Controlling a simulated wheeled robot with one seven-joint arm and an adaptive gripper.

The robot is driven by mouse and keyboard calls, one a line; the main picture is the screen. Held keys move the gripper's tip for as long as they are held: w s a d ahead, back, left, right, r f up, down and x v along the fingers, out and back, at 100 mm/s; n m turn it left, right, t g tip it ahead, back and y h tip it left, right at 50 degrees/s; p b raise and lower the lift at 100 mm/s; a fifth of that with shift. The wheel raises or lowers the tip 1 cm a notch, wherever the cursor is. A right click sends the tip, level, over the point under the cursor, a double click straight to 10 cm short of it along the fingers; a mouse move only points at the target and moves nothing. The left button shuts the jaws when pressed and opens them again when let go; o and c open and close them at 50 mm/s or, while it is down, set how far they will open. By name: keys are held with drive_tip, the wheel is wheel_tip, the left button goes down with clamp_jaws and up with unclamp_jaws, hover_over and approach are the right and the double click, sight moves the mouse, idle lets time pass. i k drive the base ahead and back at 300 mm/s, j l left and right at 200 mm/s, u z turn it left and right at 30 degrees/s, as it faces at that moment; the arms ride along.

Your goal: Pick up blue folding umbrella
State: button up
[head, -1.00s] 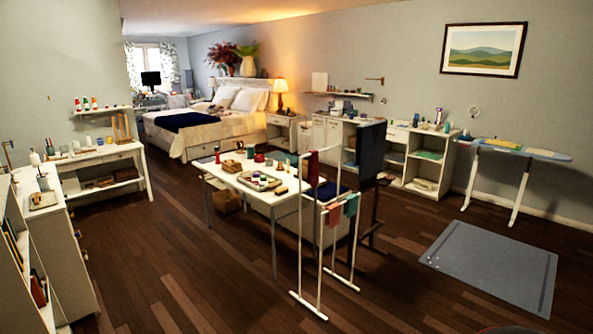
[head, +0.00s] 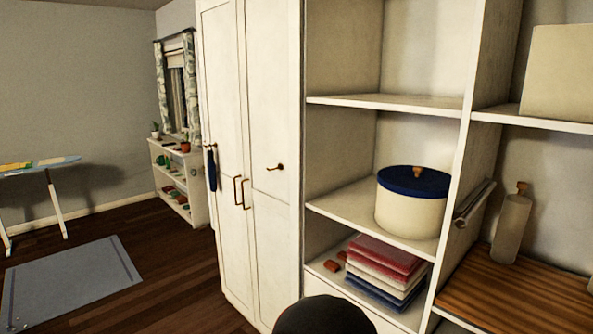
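A narrow dark blue item (head: 212,171), which looks like the folded umbrella, hangs from a small hook or knob at the left edge of the tall white wardrobe (head: 225,110). It hangs straight down and is small in the head view, so I cannot make out its details. A dark rounded shape at the bottom middle seems to be part of my own arm. My gripper's fingers are not in view.
An open shelf unit (head: 385,102) stands close on the right, with a blue-lidded pot (head: 408,212) and folded cloths (head: 385,268). A low white shelf (head: 196,208) stands behind the wardrobe. A grey mat (head: 75,283) and open floor lie at left, near an ironing board (head: 40,166).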

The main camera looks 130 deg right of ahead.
sight(211, 166)
drive_tip(key=z, duration=4)
drive_tip(key=i+j+z, duration=0.4)
drive_tip(key=i+j, duration=0.7)
drive_tip(key=i, duration=0.35)
drive_tip(key=i+j+z, duration=0.35)
drive_tip(key=i+j, duration=0.9)
drive_tip(key=j, duration=0.25)
